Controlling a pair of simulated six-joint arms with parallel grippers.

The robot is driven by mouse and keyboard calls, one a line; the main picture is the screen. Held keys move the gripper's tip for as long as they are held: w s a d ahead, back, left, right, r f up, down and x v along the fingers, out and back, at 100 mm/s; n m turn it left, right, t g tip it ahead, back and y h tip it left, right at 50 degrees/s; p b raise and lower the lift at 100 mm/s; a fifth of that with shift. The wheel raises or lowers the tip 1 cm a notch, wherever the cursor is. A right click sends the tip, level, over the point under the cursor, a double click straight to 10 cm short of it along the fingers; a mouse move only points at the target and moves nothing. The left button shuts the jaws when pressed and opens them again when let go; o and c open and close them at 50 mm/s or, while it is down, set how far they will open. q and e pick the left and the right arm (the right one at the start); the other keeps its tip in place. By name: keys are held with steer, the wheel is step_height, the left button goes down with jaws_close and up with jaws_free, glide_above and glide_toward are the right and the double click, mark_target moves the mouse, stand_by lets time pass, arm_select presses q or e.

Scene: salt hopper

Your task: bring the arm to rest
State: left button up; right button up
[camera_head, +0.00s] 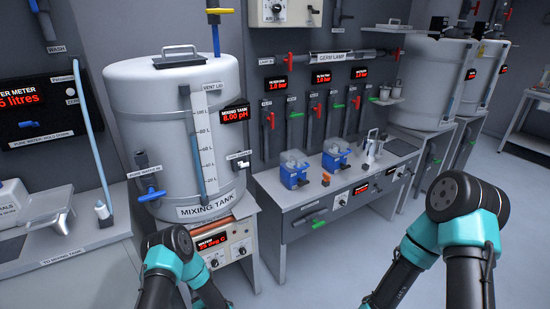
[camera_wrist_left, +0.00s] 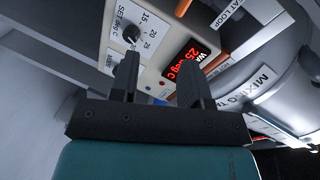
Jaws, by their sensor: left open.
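My left gripper (camera_wrist_left: 160,72) shows in the left wrist view with its two dark fingers apart and nothing between them. It faces the heater panel (camera_wrist_left: 158,32), which has a red temperature display and a knob. I cannot tell the exact gap to the panel. In the head view my left arm (camera_head: 168,245) is bent in front of the mixing tank's stand, and its gripper is hidden. My right arm (camera_head: 467,198) is bent at the lower right of the head view. Its gripper is not in view.
The white mixing tank (camera_head: 150,105) stands above the heater panel (camera_head: 228,246). A counter (camera_head: 108,232) lies at the left. A bench (camera_head: 283,213) with two blue devices stands to the right of the tank. Grey floor (camera_head: 325,268) lies clear between the arms.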

arm_select(q)
steer(key=s+d+r+n+g+h, duration=0.3)
steer(key=s+g, duration=0.1)
steer(key=s, duration=0.3)
steer(key=s+d+r+n+g+h, duration=0.3)
steer(key=s+r+n+g+h, duration=0.1)
steer(key=s, duration=0.3)
steer(key=s+d+r+n+g+h, duration=0.2)
steer(key=s+r+n+g+h, duration=0.1)
steer(key=s, duration=0.5)
steer(key=shift+d+r+n+g+h, duration=0.35)
steer(key=shift+n+g, duration=0.25)
steer(key=shift+g, duration=0.5)
